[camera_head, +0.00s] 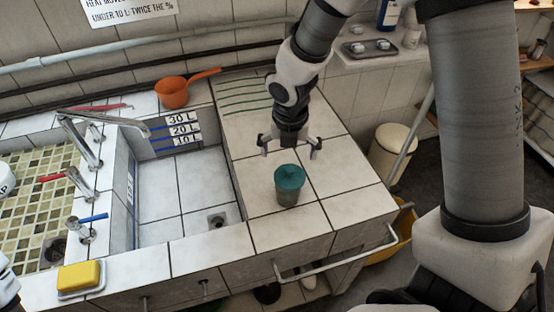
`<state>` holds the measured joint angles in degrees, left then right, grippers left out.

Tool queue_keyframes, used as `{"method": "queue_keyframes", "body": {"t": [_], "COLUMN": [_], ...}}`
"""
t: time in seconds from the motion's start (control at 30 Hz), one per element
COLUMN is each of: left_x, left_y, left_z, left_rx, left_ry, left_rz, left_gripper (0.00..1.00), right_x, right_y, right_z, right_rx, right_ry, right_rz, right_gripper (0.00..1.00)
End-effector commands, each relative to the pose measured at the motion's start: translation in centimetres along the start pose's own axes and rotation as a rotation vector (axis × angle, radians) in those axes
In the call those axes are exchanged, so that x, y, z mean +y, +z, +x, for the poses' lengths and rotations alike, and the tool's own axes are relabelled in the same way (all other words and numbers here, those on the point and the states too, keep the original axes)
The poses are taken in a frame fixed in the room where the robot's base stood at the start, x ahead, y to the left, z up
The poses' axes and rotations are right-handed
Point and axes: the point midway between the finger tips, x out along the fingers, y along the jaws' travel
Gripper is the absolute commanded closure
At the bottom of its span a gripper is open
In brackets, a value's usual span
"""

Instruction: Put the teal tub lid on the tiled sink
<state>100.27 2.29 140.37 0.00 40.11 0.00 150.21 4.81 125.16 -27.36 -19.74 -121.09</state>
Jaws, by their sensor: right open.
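The teal tub lid (290,177) sits on top of a small greyish tub (288,198). The tub stands upright on the white tiled counter of the tiled sink (262,233), to the right of the basin. My right gripper (290,156) is open and empty, pointing down, with its fingers just behind and above the lid in the picture. Whether a finger touches the lid cannot be told, but they look apart. Of my left arm, only a bit of white at the lower left edge may show; its gripper is not visible.
The sunken basin (185,190) lies left of the tub. An orange dipper (173,93) stands behind it. A yellow sponge (79,276) lies front left near the taps (88,140). A metal rail (335,262) runs along the front edge. Tile around the tub is clear.

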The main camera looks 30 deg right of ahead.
Motion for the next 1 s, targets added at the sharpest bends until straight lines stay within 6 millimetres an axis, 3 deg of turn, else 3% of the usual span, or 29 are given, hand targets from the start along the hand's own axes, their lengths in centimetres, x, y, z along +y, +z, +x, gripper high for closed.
{"method": "queue_keyframes", "body": {"t": [0.43, 0.7, 0.77, 0.9, 1.0], "left_x": [0.0, 0.0, 0.0, 0.0, 0.0], "left_y": [0.0, 0.0, 0.0, 0.0, 0.0], "left_z": [2.8, 2.7, 2.7, 2.7, 2.7], "left_rx": [0.000, 0.000, 0.000, -0.001, 0.000], "left_ry": [0.000, 0.000, 0.000, 0.000, 0.000], "left_rz": [0.000, 0.000, 0.000, 0.000, 0.000], "left_gripper": [0.55, 0.55, 0.55, 0.55, 0.55], "right_x": [0.0, 0.0, 0.0, 0.0, 0.0], "right_y": [0.1, 0.2, 0.2, 0.2, 0.2], "right_z": [7.3, 7.6, 7.6, 7.6, 7.7], "right_rx": [0.003, 0.000, 0.000, 0.000, 0.001], "right_ry": [-0.001, 0.000, 0.000, 0.000, 0.000], "right_rz": [0.000, 0.000, 0.001, 0.001, 0.000], "right_gripper": [0.00, 0.00, 0.18, 0.67, 0.79]}}
